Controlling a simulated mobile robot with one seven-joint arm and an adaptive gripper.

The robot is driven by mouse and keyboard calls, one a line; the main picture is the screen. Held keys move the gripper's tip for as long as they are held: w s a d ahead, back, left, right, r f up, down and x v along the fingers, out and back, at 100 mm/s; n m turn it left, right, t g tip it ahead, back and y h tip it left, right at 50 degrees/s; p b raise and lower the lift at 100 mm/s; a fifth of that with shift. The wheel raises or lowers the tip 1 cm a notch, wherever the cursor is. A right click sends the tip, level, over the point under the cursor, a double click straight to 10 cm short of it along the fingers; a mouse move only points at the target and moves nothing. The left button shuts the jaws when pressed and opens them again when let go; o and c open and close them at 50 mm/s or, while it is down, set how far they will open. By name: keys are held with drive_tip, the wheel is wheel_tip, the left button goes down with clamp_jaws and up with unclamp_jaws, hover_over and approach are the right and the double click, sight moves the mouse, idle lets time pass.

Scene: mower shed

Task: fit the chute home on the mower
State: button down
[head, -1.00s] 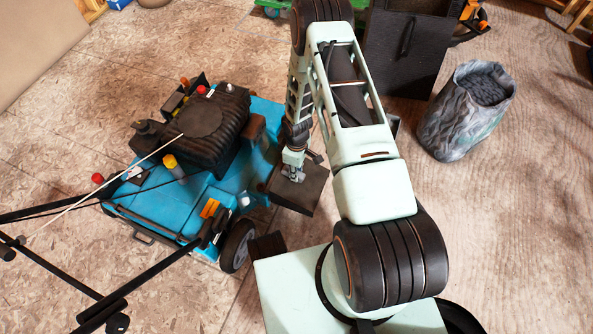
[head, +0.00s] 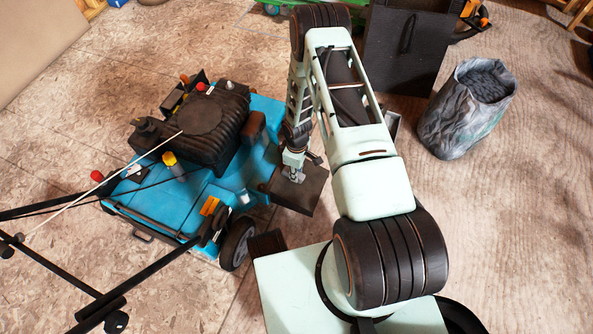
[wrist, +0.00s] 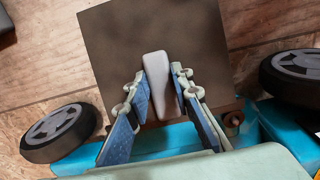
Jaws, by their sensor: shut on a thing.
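The blue mower (head: 165,210) stands on the floor at left, with a black engine on top. The chute (head: 300,192), a dark flat piece, is at the mower's right side. In the head view its left edge meets or overlaps the blue deck; I cannot tell if it is seated. My gripper (head: 294,172) is above it. In the wrist view the chute (wrist: 205,35) spreads out ahead, and my gripper (wrist: 157,82) is shut on its pale raised grip, a finger on each side. The blue deck (wrist: 178,138) lies along its near edge. Part of that joint is hidden by my gripper.
Mower wheels (wrist: 58,132) flank the chute in the wrist view. A grey sack (head: 466,112) stands at right on open floor. A dark panel or box (head: 405,50) is at the back. The mower's black handle bars (head: 110,295) reach out at lower left.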

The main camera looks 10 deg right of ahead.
drive_tip(key=shift+f, duration=0.25)
drive_tip(key=c, duration=1.6)
unclamp_jaws()
drive_tip(key=shift+f, duration=0.1)
wheel_tip(320, 180, up, 12)
drive_tip(key=shift+r, duration=0.1)
